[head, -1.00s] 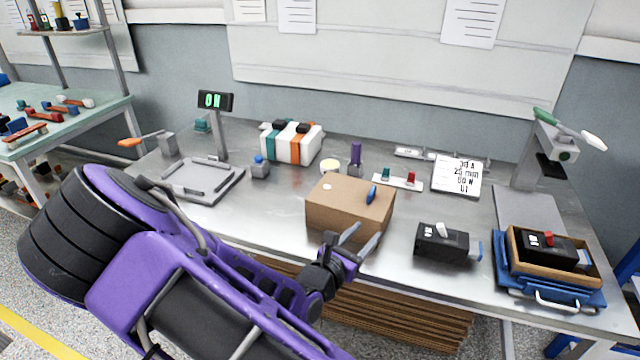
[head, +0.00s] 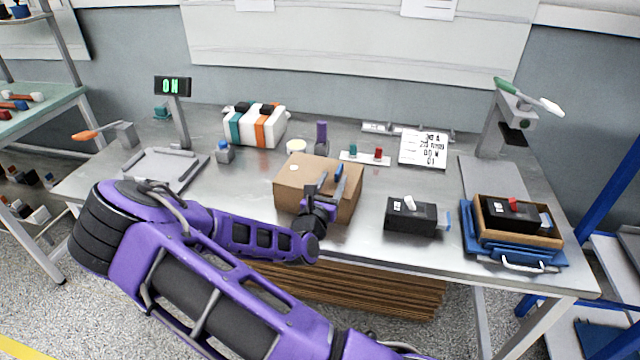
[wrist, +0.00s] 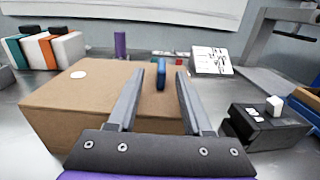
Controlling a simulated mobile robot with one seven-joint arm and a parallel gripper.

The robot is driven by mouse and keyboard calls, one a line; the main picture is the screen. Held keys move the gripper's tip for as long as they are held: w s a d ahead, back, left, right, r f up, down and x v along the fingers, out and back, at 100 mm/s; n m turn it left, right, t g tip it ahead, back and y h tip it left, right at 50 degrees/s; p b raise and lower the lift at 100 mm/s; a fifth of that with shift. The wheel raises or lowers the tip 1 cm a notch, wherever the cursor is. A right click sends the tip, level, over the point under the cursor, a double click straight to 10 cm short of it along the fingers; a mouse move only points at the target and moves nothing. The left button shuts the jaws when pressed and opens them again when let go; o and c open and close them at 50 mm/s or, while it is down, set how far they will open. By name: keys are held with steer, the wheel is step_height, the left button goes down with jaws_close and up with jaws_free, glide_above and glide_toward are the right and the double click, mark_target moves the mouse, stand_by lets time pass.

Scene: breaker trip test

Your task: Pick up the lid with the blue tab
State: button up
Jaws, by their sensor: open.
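The lid (head: 292,178) is the brown top of a cardboard box (head: 290,202) on the metal bench. A blue tab (head: 338,172) stands up from the lid near its right side, and a pale round spot lies on its left part. In the wrist view the lid (wrist: 100,92) fills the left and middle, and the blue tab (wrist: 161,74) shows between the finger tips, farther off. My gripper (head: 324,188) is open and empty at the front of the box; it also shows in the wrist view (wrist: 160,85). The fingers do not touch the tab as far as I see.
A black breaker (head: 410,217) with a white switch sits right of the box. Another breaker (head: 510,212) lies in a tray on a blue case. A purple cylinder (head: 321,135) and a striped white block (head: 255,128) stand behind. A lever press (head: 500,130) stands at right.

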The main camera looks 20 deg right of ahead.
steer(key=shift+b+x, duration=0.3)
steer(key=shift+x, duration=2.4)
steer(key=shift+f, duration=0.15)
jaws_close()
